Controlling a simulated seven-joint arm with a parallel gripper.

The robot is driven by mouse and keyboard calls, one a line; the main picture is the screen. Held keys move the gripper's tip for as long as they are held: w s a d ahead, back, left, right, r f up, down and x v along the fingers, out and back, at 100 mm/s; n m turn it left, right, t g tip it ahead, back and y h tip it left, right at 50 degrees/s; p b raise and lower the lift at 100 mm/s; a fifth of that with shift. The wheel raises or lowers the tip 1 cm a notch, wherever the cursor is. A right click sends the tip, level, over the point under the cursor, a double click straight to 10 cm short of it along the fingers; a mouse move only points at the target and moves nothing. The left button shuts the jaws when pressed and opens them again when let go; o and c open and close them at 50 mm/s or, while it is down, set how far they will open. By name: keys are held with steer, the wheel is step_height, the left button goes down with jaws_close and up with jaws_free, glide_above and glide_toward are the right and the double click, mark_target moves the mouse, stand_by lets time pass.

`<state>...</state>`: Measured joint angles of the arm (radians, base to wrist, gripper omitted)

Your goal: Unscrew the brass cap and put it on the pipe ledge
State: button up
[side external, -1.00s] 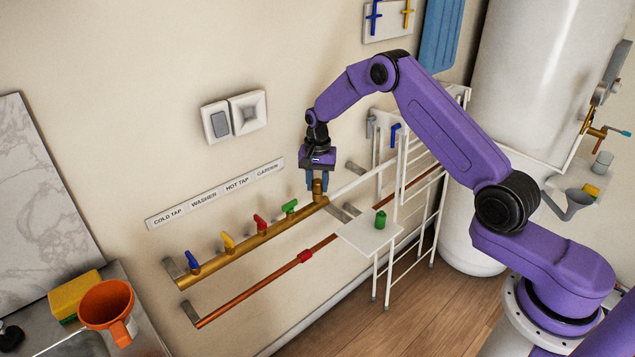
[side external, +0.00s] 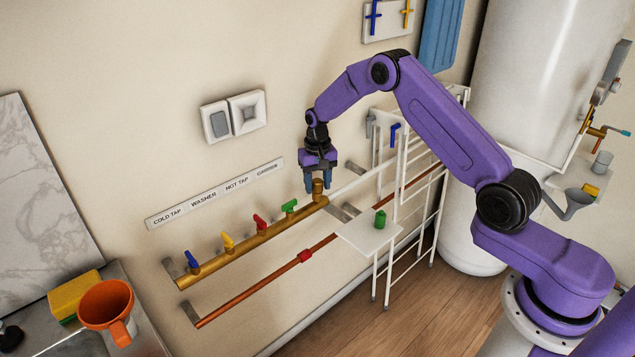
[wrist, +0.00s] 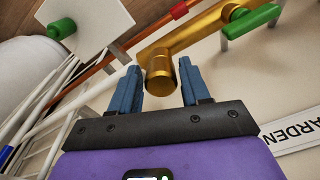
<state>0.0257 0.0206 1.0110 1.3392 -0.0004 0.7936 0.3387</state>
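The brass cap (side external: 319,186) stands upright on the right end of the brass pipe (side external: 252,242). My gripper (side external: 318,183) points down over it. In the wrist view the gripper (wrist: 158,67) is open, its blue fingers on either side of the cap (wrist: 160,86). A gap shows between the cap and each finger, clearer on the right. A white ledge (side external: 352,233) sits right of and below the cap, with a green cylindrical piece (side external: 380,219) on it. The ledge (wrist: 100,20) also shows at the top left of the wrist view.
Blue, yellow, red and green valve handles (side external: 290,206) line the brass pipe. A copper pipe (side external: 250,289) runs below it. A white rack (side external: 412,215) stands right of the ledge. A label strip (side external: 215,194) is on the wall. The ledge has free room left of the green piece.

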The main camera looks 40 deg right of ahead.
steer(key=m, duration=1.1)
steer(key=shift+m, duration=0.3)
steer(key=m, duration=0.5)
steer(key=shift+a+m, duration=0.1)
steer(key=shift+m, duration=0.3)
steer(key=m, duration=0.5)
steer(key=shift+w+m, duration=0.1)
steer(key=shift+m, duration=0.2)
steer(key=c, duration=0.7)
steer(key=n, duration=0.8)
steer(key=shift+r, duration=0.1)
